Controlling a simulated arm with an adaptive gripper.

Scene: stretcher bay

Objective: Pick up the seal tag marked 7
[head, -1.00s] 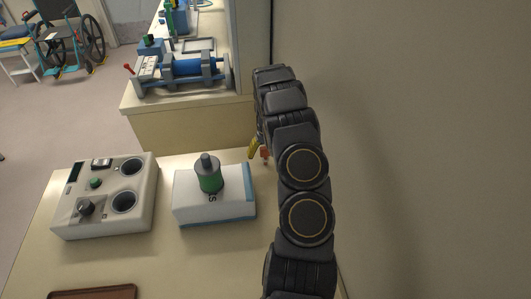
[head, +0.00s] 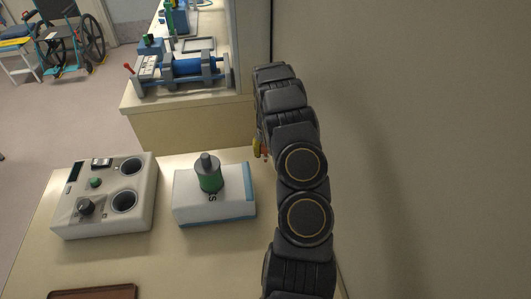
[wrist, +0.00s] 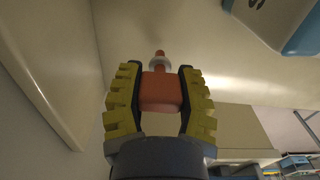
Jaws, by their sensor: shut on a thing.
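My gripper (wrist: 159,72) fills the middle of the wrist view, its two yellow ribbed fingers shut on an orange-red piece (wrist: 160,94). The piece has a pale collar and a narrow red tip pointing away from the palm. No 7 or other mark is readable on it, so I cannot tell whether it is the seal tag marked 7. In the head view my gripper (head: 261,150) is mostly hidden behind my arm. A bit of yellow finger and red shows above the far right of the table (head: 150,265), right of the white box.
A white box (head: 195,208) with blue ends carries a green and grey cylinder (head: 209,178). A beige control unit (head: 142,190) with two round wells stands left of it. A brown tray (head: 95,293) lies at the near edge. A wall (head: 430,130) closes the right side.

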